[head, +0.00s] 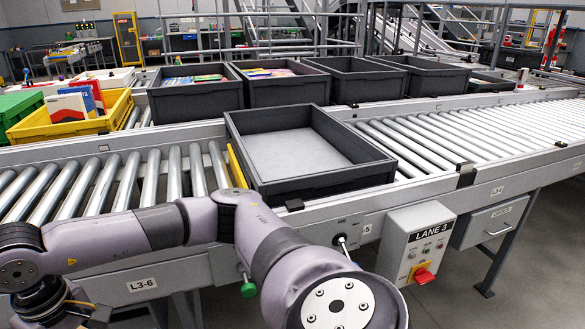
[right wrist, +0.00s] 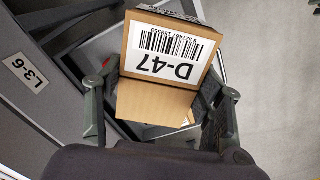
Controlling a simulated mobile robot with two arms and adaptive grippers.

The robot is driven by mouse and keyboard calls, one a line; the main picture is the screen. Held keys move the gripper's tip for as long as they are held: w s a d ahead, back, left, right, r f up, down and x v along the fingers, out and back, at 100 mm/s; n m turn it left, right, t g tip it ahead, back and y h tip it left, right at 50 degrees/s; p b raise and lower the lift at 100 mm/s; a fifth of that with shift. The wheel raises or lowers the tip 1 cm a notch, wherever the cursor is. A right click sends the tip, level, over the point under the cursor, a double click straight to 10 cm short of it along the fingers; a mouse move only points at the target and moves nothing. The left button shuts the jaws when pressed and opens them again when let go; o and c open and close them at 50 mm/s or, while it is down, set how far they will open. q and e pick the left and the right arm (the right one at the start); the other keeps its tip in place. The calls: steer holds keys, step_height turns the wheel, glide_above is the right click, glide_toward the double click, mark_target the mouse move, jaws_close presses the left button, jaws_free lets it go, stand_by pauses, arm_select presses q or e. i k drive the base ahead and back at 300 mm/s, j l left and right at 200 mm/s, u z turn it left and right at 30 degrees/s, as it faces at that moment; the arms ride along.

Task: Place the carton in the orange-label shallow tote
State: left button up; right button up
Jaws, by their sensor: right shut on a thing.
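A brown cardboard carton (right wrist: 158,101) with a white barcode label reading D-47, upside down in the picture, is held between the fingers of my right gripper (right wrist: 160,88) in the right wrist view. The carton is not seen in the head view. A shallow dark grey tote (head: 331,185) stands empty on the near roller conveyor in the head view. A yellow-orange strip (head: 237,166) shows along its left side; I cannot tell whether it is a label. My left gripper is in neither view.
A yellow crate (head: 62,128) with boxes stands on the left. Several dark totes (head: 195,101) line the rear conveyor, some holding flat colourful items. A LANE 3 control box (head: 415,247) with a red switch hangs at the front. Bare rollers (head: 460,137) lie right of the shallow tote.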

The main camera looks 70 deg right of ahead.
mark_target(303, 171)
steer(key=k+l+z, duration=0.15)
steer(key=z, duration=0.3)
steer(key=k+l+z, duration=0.2)
steer(key=z, duration=0.3)
